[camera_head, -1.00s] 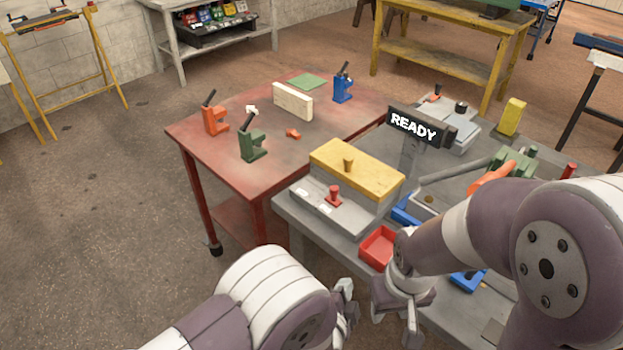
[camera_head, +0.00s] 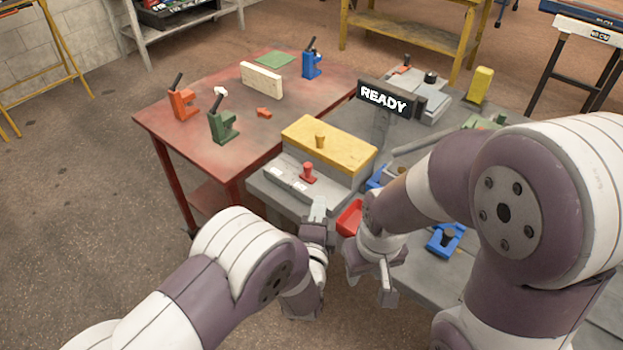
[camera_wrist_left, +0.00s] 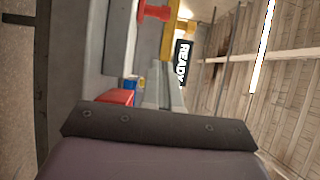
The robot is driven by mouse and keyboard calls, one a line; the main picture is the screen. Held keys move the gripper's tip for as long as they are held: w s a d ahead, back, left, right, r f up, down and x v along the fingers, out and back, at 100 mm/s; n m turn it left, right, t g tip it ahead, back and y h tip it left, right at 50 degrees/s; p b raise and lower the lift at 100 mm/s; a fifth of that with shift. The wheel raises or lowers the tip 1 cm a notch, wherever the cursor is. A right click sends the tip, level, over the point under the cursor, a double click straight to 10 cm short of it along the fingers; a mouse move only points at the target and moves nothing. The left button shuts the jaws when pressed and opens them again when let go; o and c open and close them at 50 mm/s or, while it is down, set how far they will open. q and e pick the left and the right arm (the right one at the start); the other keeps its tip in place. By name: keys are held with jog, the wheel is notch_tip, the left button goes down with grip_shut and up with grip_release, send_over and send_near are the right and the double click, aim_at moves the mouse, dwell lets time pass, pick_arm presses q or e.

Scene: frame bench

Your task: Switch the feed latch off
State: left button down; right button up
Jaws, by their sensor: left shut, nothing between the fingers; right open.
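A red knob (camera_head: 308,172) stands on a low grey box with two white labels (camera_head: 284,179) at the bench's near left corner; I take it for the feed latch. The knob also shows at the top of the left wrist view (camera_wrist_left: 155,11). My left gripper (camera_head: 318,206) is shut and empty, just in front of the box, nearer to me than the knob and apart from it. My right gripper (camera_head: 372,278) is open and empty near the bench's front edge, beside the red bin. The label wording is too small to read.
A yellow-topped block (camera_head: 335,142) stands behind the knob. A sign reading READY (camera_head: 384,98) is beyond it. A red bin (camera_head: 349,217) sits just right of my left gripper, partly hidden by my right arm. A red table (camera_head: 215,88) with clamps stands at left.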

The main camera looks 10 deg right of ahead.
aim_at(287, 178)
pick_arm(q)
jog(key=x, duration=0.5)
jog(key=shift+w+p, duration=0.3)
jog(key=shift+w, duration=0.15)
jog(key=shift+w+a, duration=0.25)
jog(key=shift+w, duration=0.25)
jog(key=shift+w+a, duration=0.3)
jog(key=shift+w, duration=0.2)
jog(key=shift+w+a, duration=0.2)
jog(key=shift+w, duration=0.35)
jog(key=w+a+b, duration=0.1)
jog(key=w+a, duration=0.1)
jog(key=w, duration=0.1)
jog(key=w+a+b, duration=0.1)
jog(key=w+a, duration=0.2)
jog(key=shift+f, duration=0.2)
jog(key=shift+w+a+r, duration=0.1)
jog(key=shift+w+a, duration=0.05)
jog(key=shift+w, duration=0.15)
jog(key=shift+r, duration=0.15)
